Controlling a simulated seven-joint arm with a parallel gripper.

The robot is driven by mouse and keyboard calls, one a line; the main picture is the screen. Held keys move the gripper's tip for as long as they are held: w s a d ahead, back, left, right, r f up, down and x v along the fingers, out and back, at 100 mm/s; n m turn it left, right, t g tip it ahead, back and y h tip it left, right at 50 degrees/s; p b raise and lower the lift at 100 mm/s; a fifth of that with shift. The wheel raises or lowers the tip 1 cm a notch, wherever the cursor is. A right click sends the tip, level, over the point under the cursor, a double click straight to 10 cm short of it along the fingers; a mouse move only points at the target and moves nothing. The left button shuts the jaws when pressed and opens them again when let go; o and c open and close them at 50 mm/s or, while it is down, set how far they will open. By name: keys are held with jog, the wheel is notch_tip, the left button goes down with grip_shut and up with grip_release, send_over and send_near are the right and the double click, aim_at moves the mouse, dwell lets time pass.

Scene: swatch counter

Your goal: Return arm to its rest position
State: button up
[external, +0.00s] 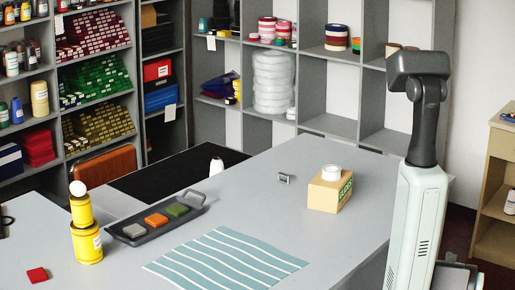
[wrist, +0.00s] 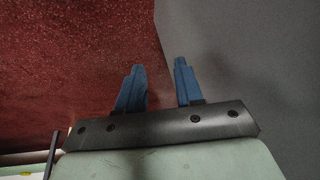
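My gripper (wrist: 160,64) shows in the wrist view with two blue fingers apart and nothing between them. It is over dark red speckled floor (wrist: 70,60), beside a plain grey surface (wrist: 240,60) on the right. In the external view my pale green and dark grey arm (external: 420,180) stands upright at the right, by the grey counter (external: 250,190). My gripper's fingers cannot be made out there; the lower part of the arm runs to the bottom edge of the picture.
On the counter are a dark tray (external: 126,239) with grey, orange and green blocks, stacked yellow tins (external: 86,243), a red square (external: 37,275), a striped teal cloth (external: 225,260) and a cardboard box (external: 325,194) with a white roll on top. Grey shelves (external: 330,95) stand behind.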

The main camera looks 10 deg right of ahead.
jog(key=s+a+f+n+g+y, duration=0.1)
jog(key=s+a+f+g, duration=0.15)
jog(key=s+a, duration=0.25)
jog(key=s+a+f+g+y, duration=0.1)
jog(key=s+a+f, duration=0.2)
jog(key=s+a, duration=0.2)
jog(key=s+a+n+g, duration=0.1)
jog(key=s+a, duration=0.3)
jog(key=s, duration=0.4)
jog(key=s+a+f+n+g+h, duration=0.1)
jog(key=s+a+n+g, duration=0.1)
jog(key=s, duration=0.6)
jog(key=s+a+n+g, duration=0.2)
jog(key=s+a+g, duration=0.1)
jog(key=s+a, duration=0.4)
jog(key=shift+s+f+g, duration=0.3)
jog(key=shift+s+g, duration=0.05)
jog(key=shift+s, duration=0.2)
